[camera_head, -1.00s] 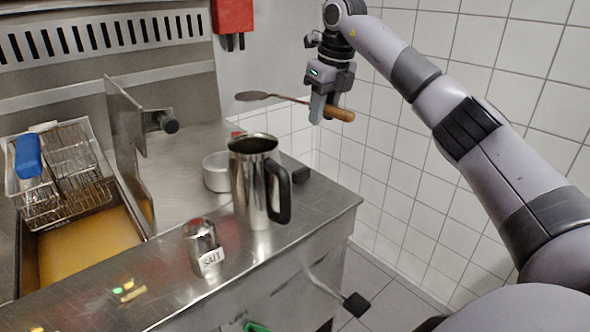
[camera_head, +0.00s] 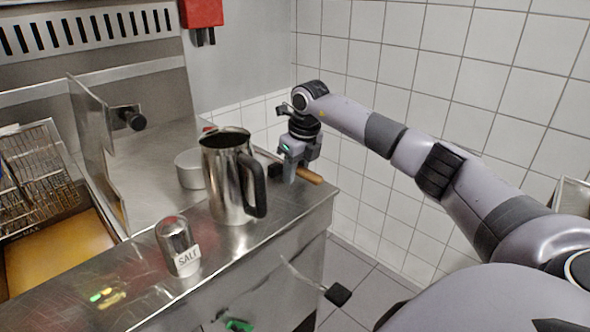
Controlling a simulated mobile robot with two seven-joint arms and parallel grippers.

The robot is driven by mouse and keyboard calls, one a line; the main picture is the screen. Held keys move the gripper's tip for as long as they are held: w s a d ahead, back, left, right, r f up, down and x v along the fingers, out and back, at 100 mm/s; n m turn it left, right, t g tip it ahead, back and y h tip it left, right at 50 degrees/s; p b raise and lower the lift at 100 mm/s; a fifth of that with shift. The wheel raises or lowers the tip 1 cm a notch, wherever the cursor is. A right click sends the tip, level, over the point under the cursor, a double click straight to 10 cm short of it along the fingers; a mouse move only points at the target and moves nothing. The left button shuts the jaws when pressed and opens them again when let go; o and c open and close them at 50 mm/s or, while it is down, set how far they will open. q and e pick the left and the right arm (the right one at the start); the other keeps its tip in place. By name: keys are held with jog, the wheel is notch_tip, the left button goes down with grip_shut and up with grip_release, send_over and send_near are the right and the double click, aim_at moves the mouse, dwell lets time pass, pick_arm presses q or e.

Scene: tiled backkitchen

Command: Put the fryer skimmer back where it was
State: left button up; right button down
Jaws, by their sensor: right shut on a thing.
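My right gripper (camera_head: 289,174) is shut on the fryer skimmer, whose wooden handle (camera_head: 310,176) sticks out to the right of the fingers. The gripper is low at the far right corner of the steel counter, behind and to the right of the steel jug. The skimmer's head and most of its shaft are hidden behind the jug. I cannot tell whether the skimmer touches the counter. My left gripper is not in view.
The tall steel jug (camera_head: 226,180) stands on the counter (camera_head: 150,200), with a small metal pot (camera_head: 189,169) behind it. A salt shaker (camera_head: 177,246) stands in front. The fryer (camera_head: 60,252) with a wire basket (camera_head: 28,185) is at left. White tiled wall lies right.

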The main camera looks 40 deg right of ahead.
jog(key=shift+f, duration=0.1)
jog(key=c, duration=0.8)
grip_release()
jog(key=v, duration=1.2)
jog(key=shift+r, duration=0.25)
jog(key=shift+s+f, duration=0.1)
